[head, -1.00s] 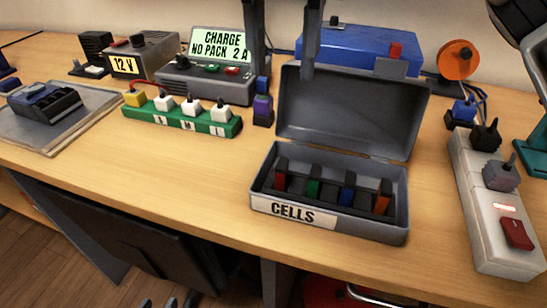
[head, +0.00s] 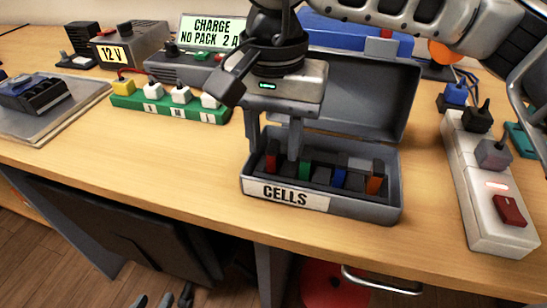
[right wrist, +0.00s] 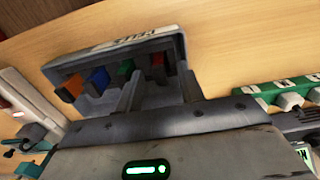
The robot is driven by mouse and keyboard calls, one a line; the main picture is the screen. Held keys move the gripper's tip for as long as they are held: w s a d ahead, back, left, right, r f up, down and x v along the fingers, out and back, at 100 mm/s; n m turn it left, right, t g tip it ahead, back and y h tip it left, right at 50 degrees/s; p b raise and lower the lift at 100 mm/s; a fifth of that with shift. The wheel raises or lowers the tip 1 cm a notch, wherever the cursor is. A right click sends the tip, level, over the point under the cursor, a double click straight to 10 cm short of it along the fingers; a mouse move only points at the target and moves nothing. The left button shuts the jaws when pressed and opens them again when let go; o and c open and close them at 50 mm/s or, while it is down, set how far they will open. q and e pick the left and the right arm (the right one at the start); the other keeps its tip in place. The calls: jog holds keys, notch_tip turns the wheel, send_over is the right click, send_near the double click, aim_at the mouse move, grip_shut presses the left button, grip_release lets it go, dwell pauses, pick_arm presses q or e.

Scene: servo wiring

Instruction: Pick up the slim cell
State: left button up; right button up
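The grey box labelled CELLS (head: 375,212) stands open and holds a row of dark cells with coloured marks: a red one (head: 271,162), a green one (head: 305,170), a blue one (head: 339,178) and an orange one (head: 374,185). I cannot tell by width which is the slim cell. My right gripper (head: 274,153) is open and points down at the left end of the box, its fingers either side of the red cell. In the right wrist view the red cell (right wrist: 157,62) shows between the fingers. Dark tips at the bottom edge may be my left gripper (head: 165,300).
The box lid (head: 385,105) stands raised behind the cells. A green strip with plugs (head: 170,108) and the charger are to the left. A white power strip (head: 490,215) stands to the right.

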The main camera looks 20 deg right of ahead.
grip_shut()
jog(key=shift+r, duration=0.1)
jog(key=shift+r, duration=0.6)
jog(key=s+a+r, duration=0.9)
jog(key=a+r, duration=0.1)
jog(key=r, duration=0.1)
jog(key=shift+a+r, duration=0.3)
jog(key=shift+a, duration=0.05)
jog(key=shift+s, duration=0.1)
